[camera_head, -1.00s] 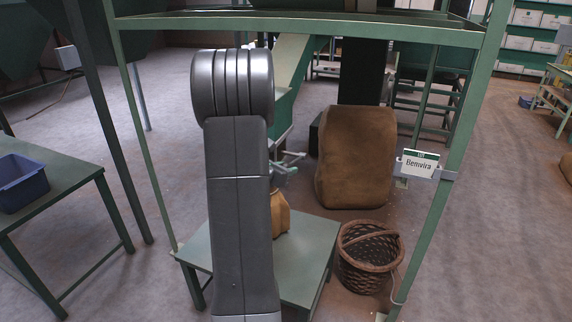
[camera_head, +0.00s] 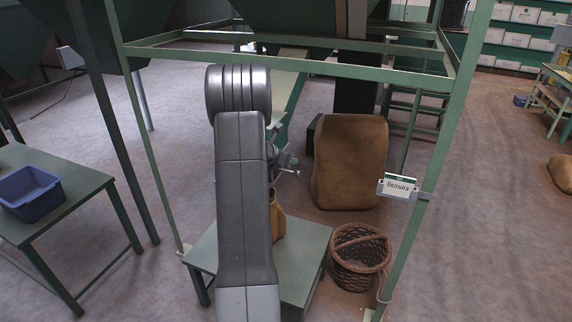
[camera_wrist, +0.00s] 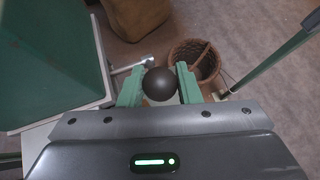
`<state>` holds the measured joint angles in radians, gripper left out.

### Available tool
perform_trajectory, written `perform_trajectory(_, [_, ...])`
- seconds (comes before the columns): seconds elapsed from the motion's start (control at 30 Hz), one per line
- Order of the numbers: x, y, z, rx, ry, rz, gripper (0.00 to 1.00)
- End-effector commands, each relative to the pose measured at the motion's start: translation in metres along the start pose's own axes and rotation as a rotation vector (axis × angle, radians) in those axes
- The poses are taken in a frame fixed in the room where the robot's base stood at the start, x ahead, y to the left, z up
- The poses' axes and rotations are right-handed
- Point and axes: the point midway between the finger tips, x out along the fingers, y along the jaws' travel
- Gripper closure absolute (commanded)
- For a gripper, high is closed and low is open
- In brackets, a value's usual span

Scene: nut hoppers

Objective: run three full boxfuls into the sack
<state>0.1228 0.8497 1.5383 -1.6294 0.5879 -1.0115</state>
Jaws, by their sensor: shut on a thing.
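My gripper (camera_wrist: 160,85) has green fingers, shut on a dark round knob (camera_wrist: 160,84). A pale metal rod (camera_wrist: 136,63) runs beside the knob; I cannot tell whether they join. In the head view the gripper (camera_head: 284,162) is partly hidden behind my arm. A small tan sack (camera_head: 278,222) stands on a low green table (camera_head: 303,262) below it, half hidden by my arm. A green hopper (camera_head: 300,18) hangs above in the frame. A green box-like wall (camera_wrist: 45,60) fills the left of the wrist view. I cannot see how full the box or sack is.
A large brown sack (camera_head: 348,165) stands behind the table, with a wicker basket (camera_head: 360,262) at its right. A green frame post (camera_head: 424,180) carries a "Benvira" sign (camera_head: 398,187). A blue bin (camera_head: 32,195) sits on a left table (camera_head: 85,185).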

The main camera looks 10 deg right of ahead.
Motion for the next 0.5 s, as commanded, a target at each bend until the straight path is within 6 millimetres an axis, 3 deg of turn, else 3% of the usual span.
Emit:
perform_trajectory(0.1, [0.003, 0.005, 0.02, 0.003, -0.007, 0.001, 1.0])
perform_trajectory(0.5, [0.016, 0.012, 0.044, 0.001, -0.006, 0.001, 1.0])
